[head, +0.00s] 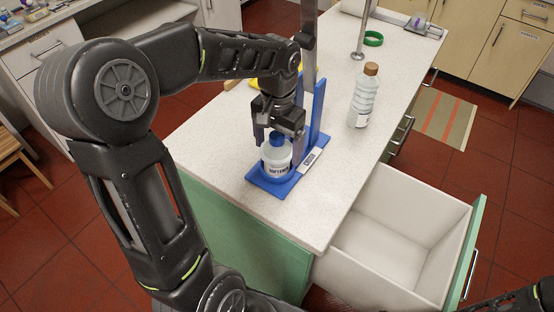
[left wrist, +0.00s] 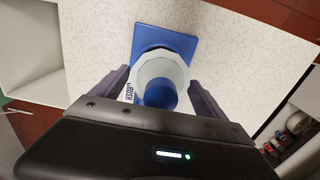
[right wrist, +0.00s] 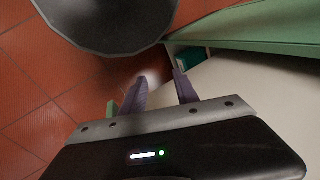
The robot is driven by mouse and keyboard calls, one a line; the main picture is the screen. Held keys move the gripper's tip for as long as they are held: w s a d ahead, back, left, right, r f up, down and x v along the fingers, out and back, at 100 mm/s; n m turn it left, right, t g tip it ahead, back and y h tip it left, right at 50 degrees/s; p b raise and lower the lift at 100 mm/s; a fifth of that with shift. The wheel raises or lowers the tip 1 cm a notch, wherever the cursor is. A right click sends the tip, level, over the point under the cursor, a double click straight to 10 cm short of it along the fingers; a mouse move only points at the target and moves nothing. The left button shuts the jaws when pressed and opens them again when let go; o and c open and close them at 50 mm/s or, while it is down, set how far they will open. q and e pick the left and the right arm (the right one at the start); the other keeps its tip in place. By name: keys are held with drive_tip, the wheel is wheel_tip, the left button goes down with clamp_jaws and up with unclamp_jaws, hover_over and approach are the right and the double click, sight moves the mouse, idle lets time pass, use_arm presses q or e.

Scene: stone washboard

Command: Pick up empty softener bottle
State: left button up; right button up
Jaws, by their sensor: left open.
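The softener bottle (head: 276,160) is a small white-and-clear bottle with a blue cap and a dark-lettered label. It stands upright on the blue base of a stand (head: 256,178) at the counter's near edge. My left gripper (head: 279,137) is above it, pointing down, with its fingers around the cap area. In the left wrist view the bottle (left wrist: 160,72) lies between the two open fingers, with gaps at both sides. My right gripper (right wrist: 160,82) is open and empty over the floor and drawer area, with no bottle near it.
A clear bottle with a brown cap (head: 363,97) stands right of the stand on the white counter (head: 330,200). A metal post and a green ring (head: 373,39) are farther back.

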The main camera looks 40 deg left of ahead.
use_arm(q)
drive_tip(key=shift+c, duration=0.2)
clamp_jaws()
idle(0.9)
